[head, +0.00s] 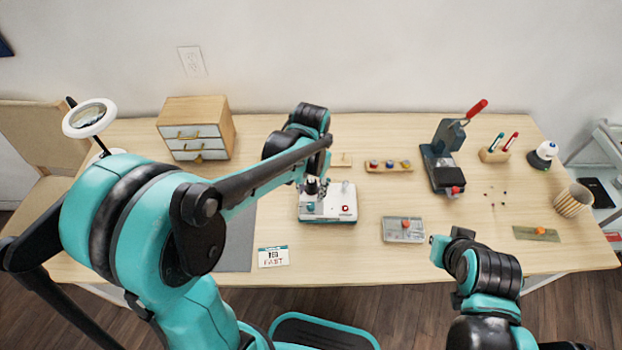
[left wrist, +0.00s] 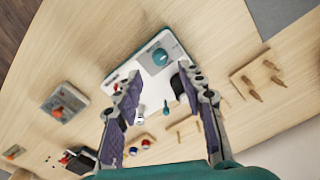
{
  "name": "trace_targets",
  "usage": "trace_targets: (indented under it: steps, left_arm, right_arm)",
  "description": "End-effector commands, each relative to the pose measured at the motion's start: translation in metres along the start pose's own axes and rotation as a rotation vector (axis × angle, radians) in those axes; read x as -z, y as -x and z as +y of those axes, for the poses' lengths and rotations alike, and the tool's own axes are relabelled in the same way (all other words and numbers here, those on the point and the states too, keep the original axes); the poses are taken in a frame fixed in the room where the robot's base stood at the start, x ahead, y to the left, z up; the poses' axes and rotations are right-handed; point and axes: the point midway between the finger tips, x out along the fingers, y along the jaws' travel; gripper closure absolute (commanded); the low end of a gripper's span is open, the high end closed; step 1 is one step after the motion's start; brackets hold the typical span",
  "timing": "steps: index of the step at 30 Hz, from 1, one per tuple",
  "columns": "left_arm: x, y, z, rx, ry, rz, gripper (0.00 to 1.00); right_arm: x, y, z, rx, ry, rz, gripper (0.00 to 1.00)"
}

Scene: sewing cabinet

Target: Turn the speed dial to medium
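A white machine (head: 340,217) stands near the middle of the table. In the left wrist view its white top (left wrist: 127,77) shows a teal round dial (left wrist: 160,57) on a grey plate. The dial's setting is too small to read. My left gripper (head: 316,187) is above the back of the machine. In the left wrist view the left gripper (left wrist: 165,105) is open and empty, its two purple-padded fingers spread, and the dial lies beyond the fingertips, apart from them. My right arm's end (head: 440,250) is at the table's front edge; its fingers cannot be made out.
A card (head: 273,257) with lettering lies front left of the machine. A grey block with an orange knob (head: 403,229) lies to its right. A wooden strip with coloured knobs (head: 388,166) and a red-handled press (head: 445,155) stand behind. A drawer box (head: 197,130) is at back left.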

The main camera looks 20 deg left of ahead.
Motion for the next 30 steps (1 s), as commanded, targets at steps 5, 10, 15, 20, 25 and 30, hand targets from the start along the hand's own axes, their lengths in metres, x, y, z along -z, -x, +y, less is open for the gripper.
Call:
trace_targets:
  steps: [5,10,15,20,25,30]
  left_arm:
    - [0.0,0.035,0.0,0.0,0.0,0.0,0.6]
    - [0.0,0.052,0.0,0.0,0.0,0.0,0.6]
    - [0.0,0.056,0.0,0.0,0.0,0.0,0.6]
    - [0.0,0.056,0.0,0.0,0.0,0.0,0.6]
    - [0.0,0.056,0.0,0.0,0.0,0.0,0.6]
    - [-0.003,0.058,-0.001,0.001,0.004,0.012,0.6]
  right_arm:
    - [0.0,0.0,0.0,0.0,0.0,0.0,1.0]
    - [0.0,0.0,0.0,0.0,0.0,0.0,1.0]
    - [0.0,0.0,0.0,0.0,0.0,0.0,1.0]
    - [0.0,0.0,0.0,0.0,0.0,0.0,1.0]
    - [0.0,0.0,0.0,0.0,0.0,0.0,1.0]
    - [0.0,0.0,0.0,0.0,0.0,0.0,1.0]
